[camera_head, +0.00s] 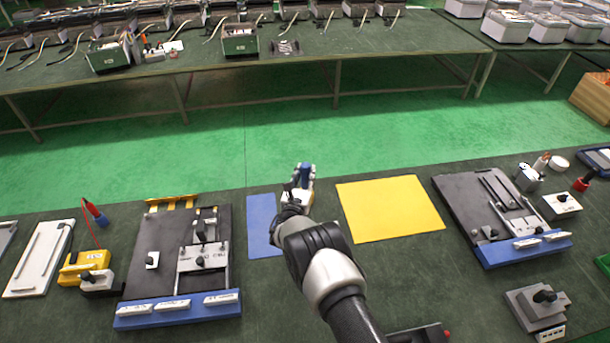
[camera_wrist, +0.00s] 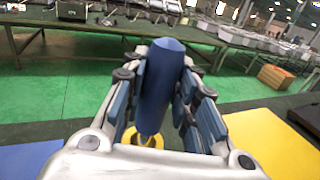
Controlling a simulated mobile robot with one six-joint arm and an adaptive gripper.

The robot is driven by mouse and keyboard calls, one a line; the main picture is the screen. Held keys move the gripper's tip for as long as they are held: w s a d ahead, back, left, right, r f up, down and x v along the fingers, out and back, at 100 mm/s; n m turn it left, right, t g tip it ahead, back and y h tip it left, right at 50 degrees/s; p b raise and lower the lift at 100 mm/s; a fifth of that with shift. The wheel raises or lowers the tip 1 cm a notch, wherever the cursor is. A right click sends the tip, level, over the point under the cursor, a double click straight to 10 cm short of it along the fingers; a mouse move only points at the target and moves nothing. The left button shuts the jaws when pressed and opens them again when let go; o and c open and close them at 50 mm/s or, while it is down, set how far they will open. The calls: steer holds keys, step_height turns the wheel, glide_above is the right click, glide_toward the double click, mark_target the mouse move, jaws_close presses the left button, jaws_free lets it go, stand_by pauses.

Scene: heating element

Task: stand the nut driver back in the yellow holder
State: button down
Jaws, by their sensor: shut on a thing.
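The nut driver has a blue handle (camera_wrist: 160,85), which stands nearly upright between my gripper's fingers in the wrist view. My gripper (camera_wrist: 163,80) is shut on this handle. The blue handle also shows in the head view (camera_head: 306,172), at the far end of my arm. The yellow holder (camera_wrist: 152,141) shows as a round yellow piece right below the handle in the wrist view. The driver's lower end meets the holder in that view; I cannot tell whether it is inside it. In the head view the holder is mostly hidden by my gripper.
A blue mat (camera_head: 262,226) lies left of my gripper and a bare yellow mat (camera_head: 390,208) lies right. Black fixture boards stand at the left (camera_head: 150,235) and right (camera_head: 480,210). A yellow device (camera_head: 84,262) stands further left. The bench's far edge is just beyond my gripper.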

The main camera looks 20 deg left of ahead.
steer(key=shift+f+b, duration=1.15)
steer(key=shift+b, duration=0.25)
steer(key=c, duration=1.5)
jaws_free()
steer(key=shift+o, duration=1.4)
steer(key=shift+f, duration=0.1)
steer(key=shift+f, duration=0.1)
steer(key=shift+s, duration=0.1)
steer(key=s, duration=0.4)
steer(key=s+d, duration=0.1)
steer(key=s, duration=0.3)
steer(key=s+d, duration=0.1)
steer(key=s, duration=0.2)
steer(key=shift+s, duration=0.4)
